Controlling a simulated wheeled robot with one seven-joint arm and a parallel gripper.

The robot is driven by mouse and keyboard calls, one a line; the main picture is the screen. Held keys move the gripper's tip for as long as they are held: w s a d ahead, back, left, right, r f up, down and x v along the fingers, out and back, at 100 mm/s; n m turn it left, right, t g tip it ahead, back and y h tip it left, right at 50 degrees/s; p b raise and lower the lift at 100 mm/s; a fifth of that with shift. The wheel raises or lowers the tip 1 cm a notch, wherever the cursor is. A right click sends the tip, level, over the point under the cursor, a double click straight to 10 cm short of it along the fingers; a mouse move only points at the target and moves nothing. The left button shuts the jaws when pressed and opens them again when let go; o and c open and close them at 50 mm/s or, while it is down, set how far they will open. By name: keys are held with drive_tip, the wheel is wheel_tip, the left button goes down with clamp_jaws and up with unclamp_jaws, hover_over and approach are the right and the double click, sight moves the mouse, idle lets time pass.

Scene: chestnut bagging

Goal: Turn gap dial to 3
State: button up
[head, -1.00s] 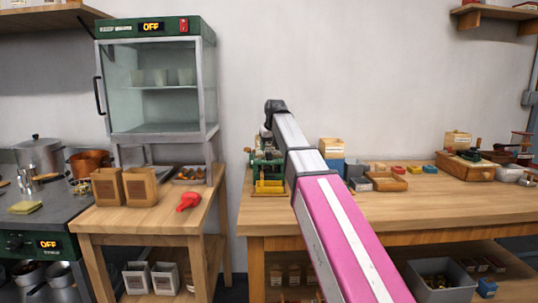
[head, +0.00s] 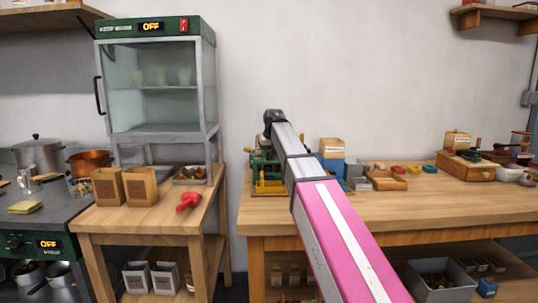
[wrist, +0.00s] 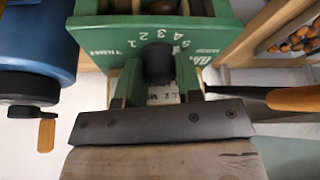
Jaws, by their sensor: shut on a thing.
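The gap dial is a dark round knob (wrist: 158,65) on a green machine (head: 262,170), which stands at the left end of the right-hand workbench. In the wrist view, small white numbers arc around the knob on the green face (wrist: 110,38). In the head view, my arm hides the gripper and most of the dial side.
A dark bar with screws (wrist: 160,121) and a wooden board (wrist: 165,162) lie close below the knob in the wrist view. A blue cylinder with a crank (wrist: 38,50) is left, an orange handle (wrist: 293,99) right. A yellow part (head: 268,187) fronts the machine; small boxes stand right of it.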

drive_tip(key=shift+n+y, duration=0.5)
drive_tip(key=shift+n, duration=0.9)
drive_tip(key=o, duration=0.9)
drive_tip(key=shift+g, duration=0.3)
